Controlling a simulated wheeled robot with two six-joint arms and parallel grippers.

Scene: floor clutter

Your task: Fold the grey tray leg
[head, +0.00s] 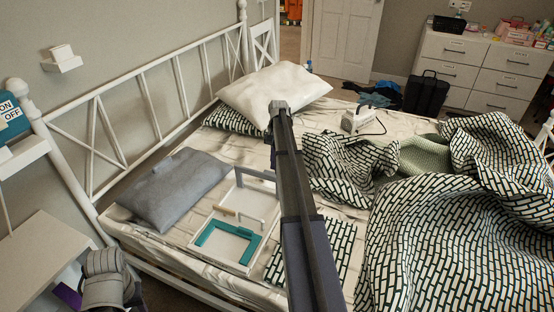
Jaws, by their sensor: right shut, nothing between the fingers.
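A white bed tray (225,224) lies on the bed, left of my right arm. A grey tray leg (257,174) shows at its far end, raised off the panel as far as I can tell; its right end is close to or behind my arm. A teal leg (229,230) lies at the near end. My right gripper (278,105) is shut and empty, beyond the tray near the white pillow.
A grey pillow (173,189) lies left of the tray. A white pillow (274,91) is at the back. A patterned duvet (450,235) is heaped on the right. A small white device (356,120) with a cord lies behind. A white bed rail (150,100) borders the left.

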